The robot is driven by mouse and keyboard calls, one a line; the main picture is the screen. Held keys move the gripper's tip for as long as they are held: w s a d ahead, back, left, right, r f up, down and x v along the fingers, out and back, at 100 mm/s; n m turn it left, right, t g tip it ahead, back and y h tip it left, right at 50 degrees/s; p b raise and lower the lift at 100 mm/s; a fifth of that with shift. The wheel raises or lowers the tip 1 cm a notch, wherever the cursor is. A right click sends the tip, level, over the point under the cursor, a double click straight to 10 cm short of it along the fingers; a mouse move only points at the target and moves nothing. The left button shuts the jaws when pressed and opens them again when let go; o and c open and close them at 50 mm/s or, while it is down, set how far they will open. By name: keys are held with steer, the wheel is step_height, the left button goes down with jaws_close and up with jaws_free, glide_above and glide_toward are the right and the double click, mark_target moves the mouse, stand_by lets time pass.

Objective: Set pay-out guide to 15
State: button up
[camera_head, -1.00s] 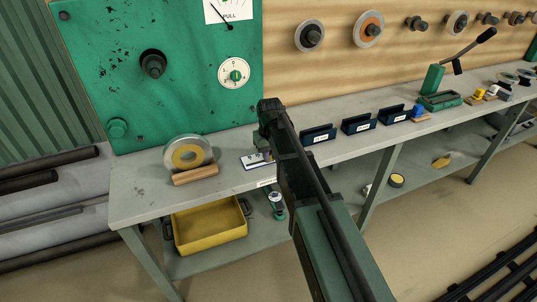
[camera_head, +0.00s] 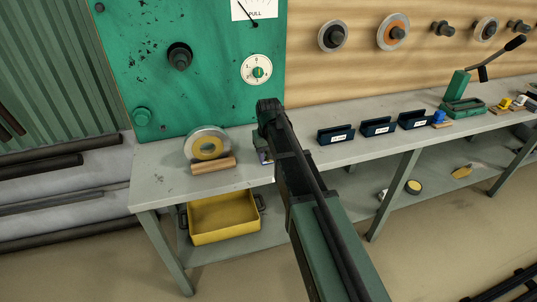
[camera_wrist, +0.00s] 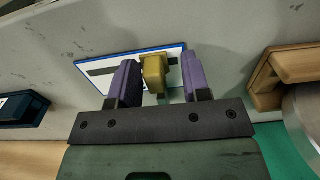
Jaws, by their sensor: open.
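A white, blue-edged plate (camera_wrist: 105,72) with a dark strip lies on the bench under my gripper in the wrist view. A yellow block (camera_wrist: 154,72) stands over it, between my two purple fingers. My gripper (camera_wrist: 160,80) is open, with a finger on each side of the block; I cannot tell whether either finger touches it. In the head view my gripper (camera_head: 264,156) is over the front part of the bench, and my arm hides most of the plate. Its scale marks and the block's setting are not readable.
A coil (camera_head: 208,145) with a wooden block (camera_head: 206,167) in front sits left of my gripper on the bench (camera_head: 160,182). Several blue holders (camera_head: 335,136) stand to the right. A green panel with a dial (camera_head: 257,70) rises behind. A yellow tray (camera_head: 222,222) is below.

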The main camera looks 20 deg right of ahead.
step_height(320, 180, up, 11)
steer(key=p, duration=1.1)
steer(key=shift+f, duration=0.1)
